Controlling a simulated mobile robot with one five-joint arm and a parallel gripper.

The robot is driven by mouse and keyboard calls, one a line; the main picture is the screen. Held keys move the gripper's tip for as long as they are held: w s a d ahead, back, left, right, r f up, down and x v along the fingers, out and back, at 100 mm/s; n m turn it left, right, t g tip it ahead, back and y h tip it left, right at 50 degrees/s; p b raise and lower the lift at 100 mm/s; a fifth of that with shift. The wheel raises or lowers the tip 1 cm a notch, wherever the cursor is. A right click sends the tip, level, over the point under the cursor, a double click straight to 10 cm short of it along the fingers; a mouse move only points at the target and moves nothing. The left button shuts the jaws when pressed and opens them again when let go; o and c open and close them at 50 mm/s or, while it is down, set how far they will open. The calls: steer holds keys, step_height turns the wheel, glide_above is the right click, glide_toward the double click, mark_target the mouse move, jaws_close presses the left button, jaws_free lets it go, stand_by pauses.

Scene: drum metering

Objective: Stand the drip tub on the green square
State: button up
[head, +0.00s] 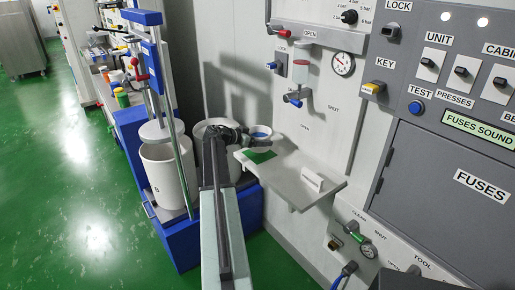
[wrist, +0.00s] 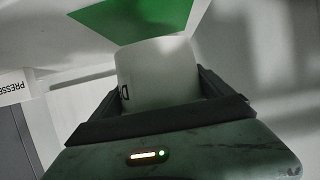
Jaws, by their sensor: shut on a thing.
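My gripper (head: 246,138) is shut on the drip tub (wrist: 158,75), a small white round tub with a dark letter on its side. In the head view, a small white tub with blue inside (head: 261,132), which looks like the same one, shows at the gripper's tip. The green square (head: 259,156) lies on the grey shelf, just in front of and below the tub in the head view. In the wrist view the green square (wrist: 135,18) shows beyond the tub, which hides part of its edge. Whether the tub touches the shelf, I cannot tell.
A blue press stand with a white drum (head: 165,175) stands left of my arm.

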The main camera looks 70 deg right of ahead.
step_height(320, 180, down, 4)
steer(key=b, duration=0.4)
steer(key=shift+r, duration=0.3)
steer(key=shift+f, duration=0.2)
steer(key=o, duration=1.5)
steer(key=shift+a, duration=0.1)
steer(key=shift+r, duration=0.15)
steer(key=shift+w+a+r+p, duration=0.1)
steer(key=shift+a+r+p, duration=0.15)
steer(key=shift+p, duration=0.2)
steer(key=p+v, duration=0.4)
steer(key=v, duration=0.7)
steer(key=shift+a, duration=0.1)
